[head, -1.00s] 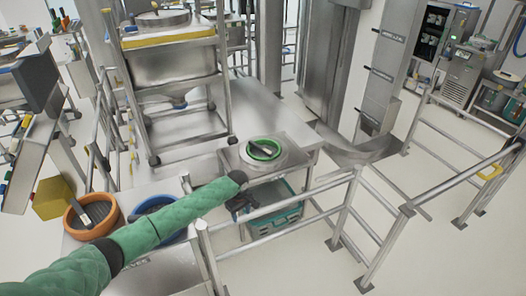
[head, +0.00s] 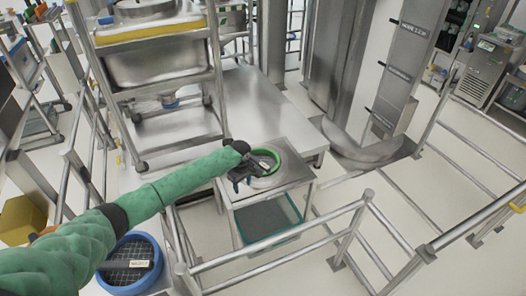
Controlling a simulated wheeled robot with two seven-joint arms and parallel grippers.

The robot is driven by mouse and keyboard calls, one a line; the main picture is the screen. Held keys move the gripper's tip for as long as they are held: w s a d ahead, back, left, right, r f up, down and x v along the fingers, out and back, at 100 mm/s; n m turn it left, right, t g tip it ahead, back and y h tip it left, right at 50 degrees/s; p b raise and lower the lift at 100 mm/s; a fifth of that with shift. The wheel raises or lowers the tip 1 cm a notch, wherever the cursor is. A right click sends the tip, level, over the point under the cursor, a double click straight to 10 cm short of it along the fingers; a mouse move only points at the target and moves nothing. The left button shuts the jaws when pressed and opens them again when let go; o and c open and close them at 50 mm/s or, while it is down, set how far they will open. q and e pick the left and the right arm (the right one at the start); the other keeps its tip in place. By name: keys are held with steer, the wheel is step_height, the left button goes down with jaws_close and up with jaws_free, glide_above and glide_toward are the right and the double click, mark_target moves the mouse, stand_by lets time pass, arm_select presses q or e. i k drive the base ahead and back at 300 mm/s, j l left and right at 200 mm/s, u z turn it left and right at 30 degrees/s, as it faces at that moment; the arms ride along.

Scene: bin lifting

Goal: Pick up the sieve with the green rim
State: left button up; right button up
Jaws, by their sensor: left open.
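The sieve with the green rim (head: 276,156) sits on a small steel stand (head: 295,163) in the middle of the head view. Its rim shows bright green on the right side; my left arm's wrist and gripper cover part of its left side. My left gripper (head: 236,183) is open, at the left edge of the sieve. I cannot tell whether it touches the rim. My green-sleeved left arm reaches in from the lower left. My right gripper is not in view.
A blue-rimmed sieve (head: 130,262) stands at the lower left. Metal railings (head: 350,235) run in front and to the right. A teal bin (head: 268,220) is under the stand. A wheeled steel rack (head: 150,70) stands at the back left.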

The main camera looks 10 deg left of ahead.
mark_target(265, 160)
steer(key=i, duration=1)
